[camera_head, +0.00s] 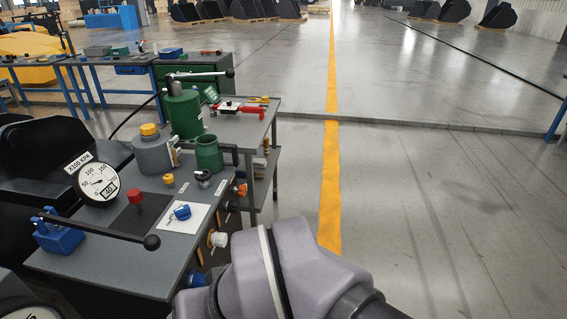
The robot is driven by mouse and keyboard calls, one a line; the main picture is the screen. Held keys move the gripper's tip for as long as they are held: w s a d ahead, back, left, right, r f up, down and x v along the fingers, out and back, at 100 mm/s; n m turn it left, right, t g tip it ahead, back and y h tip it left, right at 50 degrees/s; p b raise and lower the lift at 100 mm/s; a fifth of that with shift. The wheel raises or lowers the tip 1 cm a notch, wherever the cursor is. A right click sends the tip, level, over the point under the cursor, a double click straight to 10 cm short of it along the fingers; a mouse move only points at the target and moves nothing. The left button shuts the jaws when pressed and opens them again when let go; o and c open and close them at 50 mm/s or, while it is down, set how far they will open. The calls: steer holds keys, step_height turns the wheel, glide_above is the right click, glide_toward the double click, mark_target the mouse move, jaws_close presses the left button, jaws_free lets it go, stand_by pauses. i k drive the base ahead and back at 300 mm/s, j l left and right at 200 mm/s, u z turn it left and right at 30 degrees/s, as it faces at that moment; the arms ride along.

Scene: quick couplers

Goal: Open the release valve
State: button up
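A grey bench (100,255) stands at the left with hydraulic fittings on it. A blue knob (182,212) sits on a white label card near its right side. A red knob (136,197) stands on a dark plate beside it. A round gauge (98,184) marked x100 kPa is at the left. A blue block (58,236) with a long black-knobbed lever lies at the front left. I cannot tell which part is the release valve, or whether it is open. My arm's grey-purple links fill the bottom centre; my gripper is out of view.
A green cylinder pump (184,113) and a green cup (209,153) stand toward the bench's back. A small table (240,130) with red-handled tools adjoins it. White and orange couplers (218,239) stick out from the bench's right side. The floor right of the yellow line (331,185) is clear.

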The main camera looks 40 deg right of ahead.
mark_target(203, 176)
steer(key=z, duration=0.55)
steer(key=i+l+u, duration=0.1)
steer(key=i+l, duration=0.85)
